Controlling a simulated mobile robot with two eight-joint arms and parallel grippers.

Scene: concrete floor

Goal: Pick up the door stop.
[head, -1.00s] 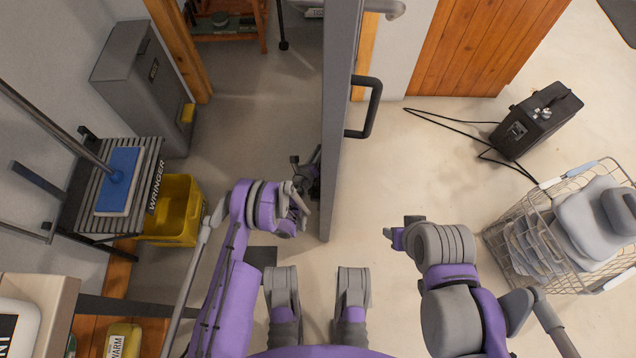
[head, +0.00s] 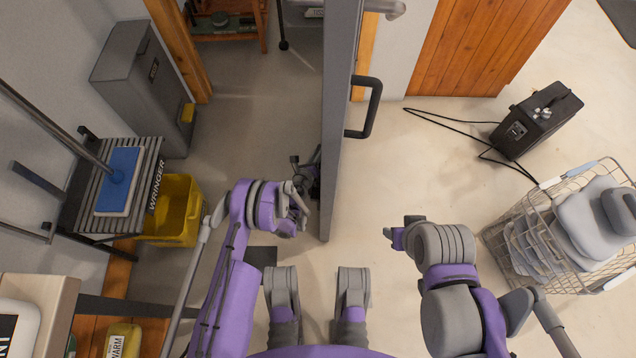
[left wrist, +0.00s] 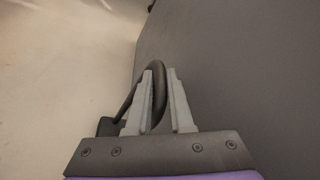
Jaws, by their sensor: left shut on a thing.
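In the left wrist view a dark loop (left wrist: 159,88) passes between my left gripper's two pale fingers (left wrist: 160,100). The loop joins a small dark block at lower left, partly hidden behind a finger; I take this to be the door stop. The gripper is shut on the loop. In the head view my left gripper (head: 300,205) is low, just left of the grey door (head: 340,110). The door stop is not clear there. My right gripper (head: 396,237) is right of the door, over bare floor, and its finger opening is too small to judge.
A yellow wringer bucket (head: 176,212) and a slatted rack (head: 75,210) stand left of my left arm. The door edge and its handle (head: 373,105) are close by. A wire basket (head: 510,235) and a black box with a cable (head: 540,118) stand right.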

